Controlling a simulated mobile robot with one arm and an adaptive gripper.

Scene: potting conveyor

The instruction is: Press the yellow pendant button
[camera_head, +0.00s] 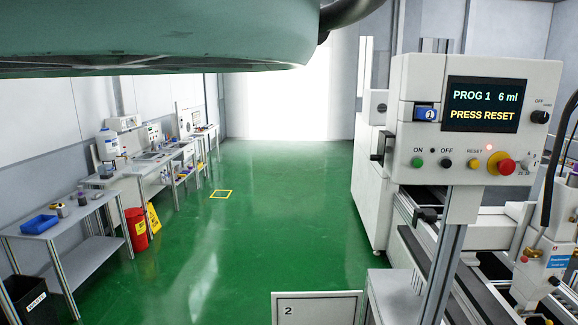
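The white control pendant (405,135) stands on a metal post at the right. Its screen (483,105) reads "PROG 1 6 ml" and "PRESS RESET". Below the screen is a row of controls. A green button (417,162) sits by the label ON and a black button (446,163) by OFF. A small yellow-orange button (473,163) sits under the label RESET. Just right of it is a larger red mushroom button (506,167) on a yellow base. My gripper is not in view.
Conveyor rails and machinery (430,245) lie behind and below the pendant. A black cable (549,190) hangs at the right edge. A panel marked 2 (316,308) stands at bottom centre. Benches (85,215) line the left wall.

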